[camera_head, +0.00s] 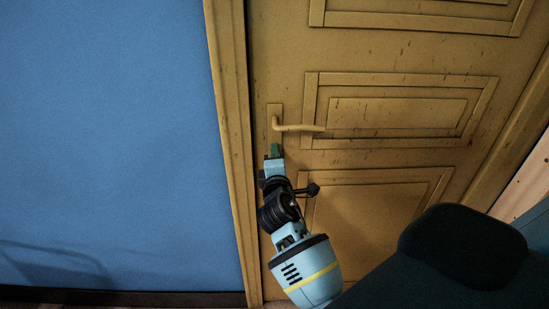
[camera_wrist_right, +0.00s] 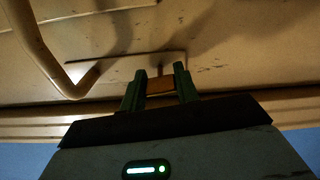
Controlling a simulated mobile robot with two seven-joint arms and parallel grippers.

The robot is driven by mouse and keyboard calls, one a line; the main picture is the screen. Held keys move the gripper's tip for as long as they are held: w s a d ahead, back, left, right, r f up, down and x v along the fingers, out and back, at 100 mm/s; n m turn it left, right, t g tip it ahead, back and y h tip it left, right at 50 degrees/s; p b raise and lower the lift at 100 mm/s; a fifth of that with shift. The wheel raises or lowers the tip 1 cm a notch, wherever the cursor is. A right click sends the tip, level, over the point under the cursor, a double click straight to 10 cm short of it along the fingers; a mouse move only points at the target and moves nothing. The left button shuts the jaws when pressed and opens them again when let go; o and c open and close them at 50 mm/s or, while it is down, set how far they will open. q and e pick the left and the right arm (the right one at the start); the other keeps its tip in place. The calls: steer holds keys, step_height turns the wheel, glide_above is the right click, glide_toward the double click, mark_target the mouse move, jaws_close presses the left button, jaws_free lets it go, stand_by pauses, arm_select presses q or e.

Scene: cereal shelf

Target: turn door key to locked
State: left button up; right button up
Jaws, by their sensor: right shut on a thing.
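The yellow-brown wooden door (camera_head: 390,112) fills the right of the head view. Its lever handle (camera_head: 298,127) points right from a narrow plate (camera_head: 272,112), and shows at the left of the right wrist view (camera_wrist_right: 48,55). My right gripper (camera_head: 275,149) is just below the handle, apart from it, at the plate's lower end. In the right wrist view the green fingers (camera_wrist_right: 160,86) are shut on the small orange-brown door key (camera_wrist_right: 160,86), which stands at the plate. The keyhole and the key's inner end are hidden. My left gripper is not in view.
A door frame (camera_head: 228,120) runs along the door's left side, beside a plain blue wall (camera_head: 110,120). The lever handle is close to my right gripper. The door's raised panels (camera_head: 395,112) lie to the right.

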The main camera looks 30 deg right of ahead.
steer(key=shift+m, duration=0.7)
steer(key=o, duration=1)
steer(key=shift+s, duration=0.15)
